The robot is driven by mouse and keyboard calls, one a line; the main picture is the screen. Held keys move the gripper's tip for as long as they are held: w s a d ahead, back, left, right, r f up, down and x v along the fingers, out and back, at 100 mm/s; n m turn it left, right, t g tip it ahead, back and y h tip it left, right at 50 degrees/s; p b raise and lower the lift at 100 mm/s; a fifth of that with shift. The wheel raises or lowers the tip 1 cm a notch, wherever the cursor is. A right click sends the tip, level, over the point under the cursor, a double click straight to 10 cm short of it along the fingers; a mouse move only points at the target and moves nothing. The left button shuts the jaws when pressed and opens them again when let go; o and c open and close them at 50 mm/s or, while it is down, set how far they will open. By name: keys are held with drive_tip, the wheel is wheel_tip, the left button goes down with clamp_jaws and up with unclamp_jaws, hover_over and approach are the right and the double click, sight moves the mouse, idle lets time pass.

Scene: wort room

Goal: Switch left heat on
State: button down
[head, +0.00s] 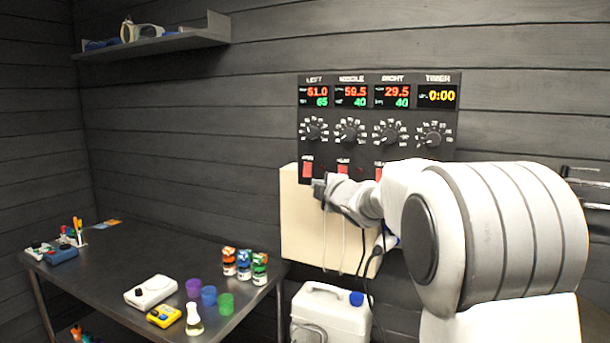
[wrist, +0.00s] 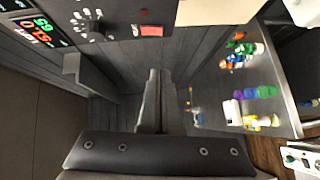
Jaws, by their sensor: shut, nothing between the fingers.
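The black control panel (head: 378,160) hangs on the wall, with LEFT, MIDDLE, RIGHT and TIMER columns. The left display (head: 316,96) reads 51.0 above 65. Below the left knob (head: 314,131) is the red left switch (head: 307,169); whether it is on I cannot tell. In the wrist view the left switch (wrist: 149,30) lies above my fingertips, near the left knob (wrist: 90,26). My gripper (head: 319,187) is shut and empty, just below and right of the left switch in the head view. Its fingers (wrist: 154,73) look apart from the switch. The middle switch (head: 342,167) shows partly.
A pale box (head: 300,235) sits under the panel, with cables hanging by it. A dark table (head: 115,265) at left holds bottles, cups and meters. A white canister (head: 322,315) stands below. A shelf (head: 160,46) is at upper left.

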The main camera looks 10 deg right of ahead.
drive_tip(key=shift+w+f+n+y, duration=0.1)
drive_tip(key=shift+w+n+y, duration=0.2)
drive_tip(key=shift+w+n, duration=0.25)
drive_tip(key=shift+w+a, duration=0.1)
drive_tip(key=p, duration=0.4)
approach(304, 176)
drive_tip(key=w+a, duration=0.2)
drive_tip(key=a, duration=0.1)
drive_tip(key=shift+w+d+p, duration=0.15)
drive_tip(key=shift+w+p, duration=0.15)
drive_tip(key=shift+w, duration=0.25)
drive_tip(key=shift+w+d+p, duration=0.15)
drive_tip(key=shift+w+p, duration=0.1)
drive_tip(key=shift+w, duration=0.35)
drive_tip(key=shift+w+d+f+p, duration=0.15)
drive_tip(key=shift+w+d+p, duration=0.35)
drive_tip(key=shift+w, duration=0.3)
drive_tip(key=shift+f+b, duration=0.15)
drive_tip(key=shift+b, duration=0.25)
drive_tip(key=shift+w+d+f+b, duration=0.15)
drive_tip(key=shift+f+b, duration=0.1)
drive_tip(key=shift+b, duration=0.6)
drive_tip(key=shift+r, duration=0.25)
